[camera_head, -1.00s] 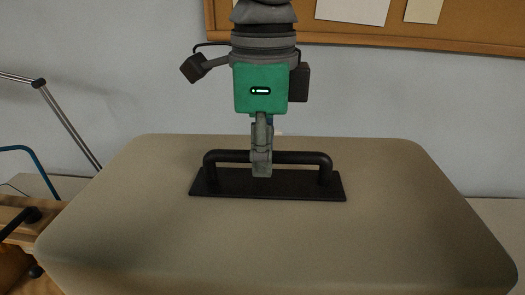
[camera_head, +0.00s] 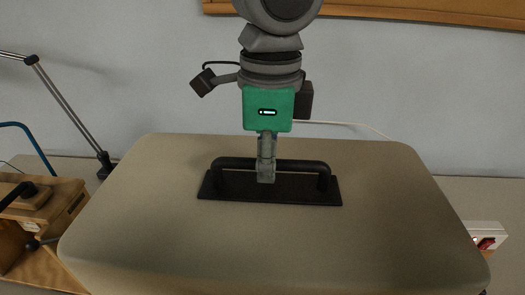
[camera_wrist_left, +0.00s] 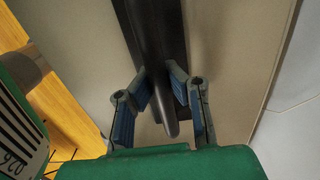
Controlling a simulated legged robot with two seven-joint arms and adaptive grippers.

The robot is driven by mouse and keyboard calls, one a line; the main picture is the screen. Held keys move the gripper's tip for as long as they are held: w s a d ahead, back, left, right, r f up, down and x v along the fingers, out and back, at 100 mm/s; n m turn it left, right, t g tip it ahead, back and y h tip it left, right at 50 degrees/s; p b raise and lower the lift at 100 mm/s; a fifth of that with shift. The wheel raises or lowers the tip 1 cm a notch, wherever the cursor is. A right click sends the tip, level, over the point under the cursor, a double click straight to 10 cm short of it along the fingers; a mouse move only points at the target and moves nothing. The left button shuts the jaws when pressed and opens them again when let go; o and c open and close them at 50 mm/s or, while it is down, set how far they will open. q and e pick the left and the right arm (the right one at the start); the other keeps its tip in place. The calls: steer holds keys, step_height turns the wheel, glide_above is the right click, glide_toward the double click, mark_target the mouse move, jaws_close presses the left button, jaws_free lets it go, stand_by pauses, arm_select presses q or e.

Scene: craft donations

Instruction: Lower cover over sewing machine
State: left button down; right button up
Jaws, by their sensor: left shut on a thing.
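The beige cover (camera_head: 150,215) fills the lower middle of the head view, with its top facing up. A black handle (camera_head: 225,163) on a black plate (camera_head: 315,196) is fixed to the top of the cover. My left gripper (camera_head: 265,178) comes down from above and is shut on the middle of the handle bar. In the left wrist view the blue-padded fingers stand on both sides of the black handle (camera_wrist_left: 158,50), with the cover (camera_wrist_left: 230,40) behind it. The sewing machine is not visible. My right gripper is not in view.
A wooden piece of equipment (camera_head: 68,208) stands at the left, near a lamp arm (camera_head: 62,105) and a blue curved tube (camera_head: 38,145). A white box with a red switch (camera_head: 487,238) is at the right. A white cable runs along the wall behind.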

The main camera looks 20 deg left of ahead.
arm_select(q)
steer(key=shift+d, duration=0.25)
steer(key=shift+a, duration=0.15)
steer(key=shift+a+f, duration=0.15)
steer(key=shift+a, duration=0.2)
steer(key=shift+f, duration=0.1)
steer(key=shift+d+f, duration=0.35)
steer(key=shift+f, duration=0.05)
steer(key=c, duration=1.6)
jaws_free()
steer(key=shift+a, duration=0.15)
steer(key=shift+a, duration=0.1)
